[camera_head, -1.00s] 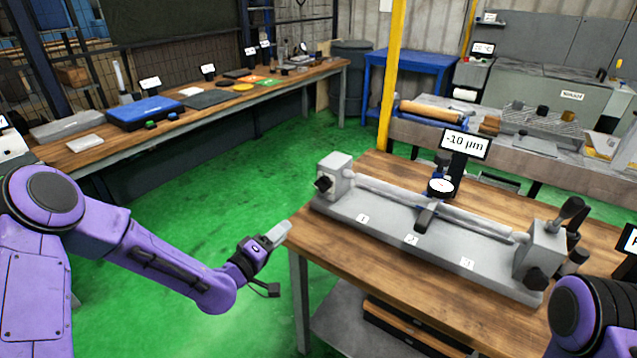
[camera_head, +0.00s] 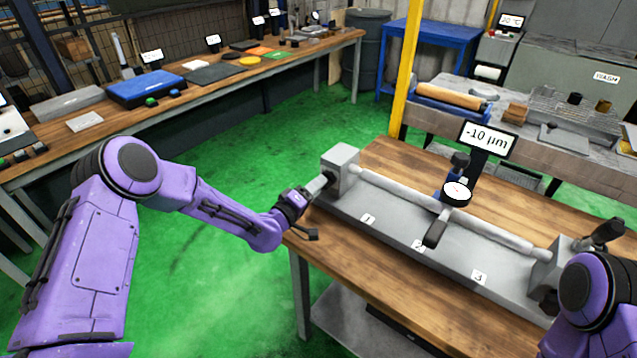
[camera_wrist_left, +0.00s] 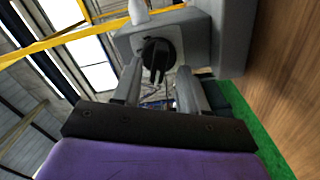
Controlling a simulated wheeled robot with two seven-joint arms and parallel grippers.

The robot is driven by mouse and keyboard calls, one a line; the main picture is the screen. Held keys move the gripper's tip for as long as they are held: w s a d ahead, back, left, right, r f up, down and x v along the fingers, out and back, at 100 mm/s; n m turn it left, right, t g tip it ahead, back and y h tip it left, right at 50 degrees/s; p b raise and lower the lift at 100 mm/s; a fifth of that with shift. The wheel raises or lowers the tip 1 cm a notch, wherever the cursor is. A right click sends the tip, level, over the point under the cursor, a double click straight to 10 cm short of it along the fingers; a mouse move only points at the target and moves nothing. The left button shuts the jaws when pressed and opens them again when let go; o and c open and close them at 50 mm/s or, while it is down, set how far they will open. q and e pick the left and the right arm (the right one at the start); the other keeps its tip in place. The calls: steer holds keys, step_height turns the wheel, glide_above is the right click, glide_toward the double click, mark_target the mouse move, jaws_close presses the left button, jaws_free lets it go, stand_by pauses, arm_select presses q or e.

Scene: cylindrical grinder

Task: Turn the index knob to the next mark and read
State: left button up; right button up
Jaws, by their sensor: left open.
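The index knob (camera_wrist_left: 158,55) is a black round knob on the face of the grey left end block (camera_head: 342,160) of the bench fixture. In the head view it is mostly hidden by my left gripper (camera_head: 318,186). In the left wrist view my left gripper (camera_wrist_left: 158,90) is open, its two fingers on either side just short of the knob, with a gap between them. A dial gauge (camera_head: 457,193) stands on the fixture by the shaft, and a display (camera_head: 488,140) behind it reads -10 µm. My right arm shows at the lower right; its gripper is out of frame.
The grey fixture base (camera_head: 390,230) carries labels 1, 2 and 3 and lies on a wooden table (camera_head: 385,320). A yellow post (camera_head: 404,75) stands behind the table. A long bench (camera_head: 60,165) with tools runs along the back left. Green floor lies open between.

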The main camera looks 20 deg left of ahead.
arm_select(q)
steer(key=shift+w+d+r, duration=0.1)
steer(key=shift+w+d, duration=0.15)
steer(key=shift+w, duration=0.2)
jaws_close()
steer(key=shift+m+b, duration=2.85)
steer(key=shift+m, duration=1.55)
